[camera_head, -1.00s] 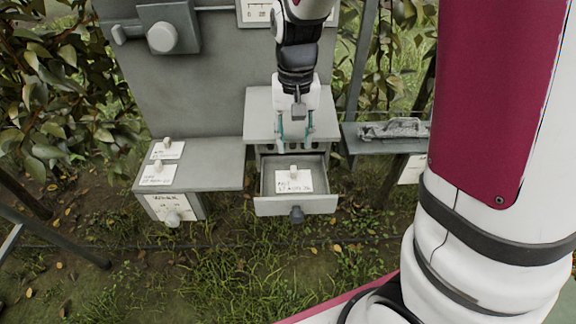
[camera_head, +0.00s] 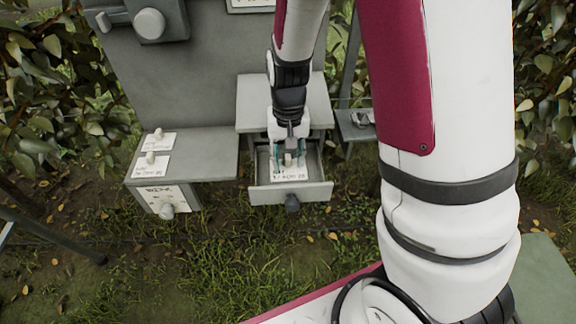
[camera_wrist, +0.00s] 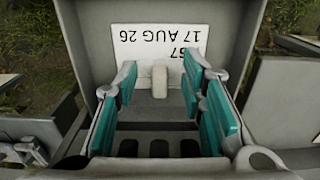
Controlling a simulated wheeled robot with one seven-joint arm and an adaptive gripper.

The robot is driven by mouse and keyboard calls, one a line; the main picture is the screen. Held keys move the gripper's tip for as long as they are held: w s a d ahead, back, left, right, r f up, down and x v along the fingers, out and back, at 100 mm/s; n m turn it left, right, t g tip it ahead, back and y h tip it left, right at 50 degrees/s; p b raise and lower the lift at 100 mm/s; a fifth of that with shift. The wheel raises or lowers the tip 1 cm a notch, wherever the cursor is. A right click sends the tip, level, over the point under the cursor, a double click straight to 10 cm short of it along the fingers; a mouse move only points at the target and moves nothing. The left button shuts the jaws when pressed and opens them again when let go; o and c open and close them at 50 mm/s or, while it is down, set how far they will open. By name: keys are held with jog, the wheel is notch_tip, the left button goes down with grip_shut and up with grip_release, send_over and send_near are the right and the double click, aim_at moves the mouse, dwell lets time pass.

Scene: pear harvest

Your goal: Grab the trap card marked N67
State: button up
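A white trap card lies in the open grey drawer, with a pale knob standing on it. In the wrist view the card (camera_wrist: 138,43) reads upside down "67" and "17 AUG 26"; the start of its number is hidden by a finger. It shows in the head view too (camera_head: 289,176). My gripper (camera_head: 289,162) is open and reaches down into the drawer (camera_head: 290,194). In the wrist view the teal fingers of my gripper (camera_wrist: 160,86) stand apart on either side of the knob (camera_wrist: 160,78), with gaps on both sides.
Two other knobbed cards (camera_head: 158,141) (camera_head: 150,164) lie on the left shelf (camera_head: 205,155). A labelled drawer front (camera_head: 152,196) is below them. A grey ledge (camera_head: 255,92) stands behind the open drawer. The drawer's side walls are close to my fingers. Grass is in front.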

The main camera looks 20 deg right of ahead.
aim_at(288, 172)
jog(key=c, duration=0.9)
jog(key=shift+o, duration=0.2)
jog(key=shift+r, duration=0.1)
jog(key=shift+s+r, duration=0.15)
jog(key=shift+r, duration=0.4)
notch_tip(288, 172, up, 6)
jog(key=s, duration=0.1)
jog(key=s+a+p, duration=0.3)
jog(key=s+a, duration=0.1)
jog(key=s, duration=0.9)
jog(key=shift+a, duration=0.4)
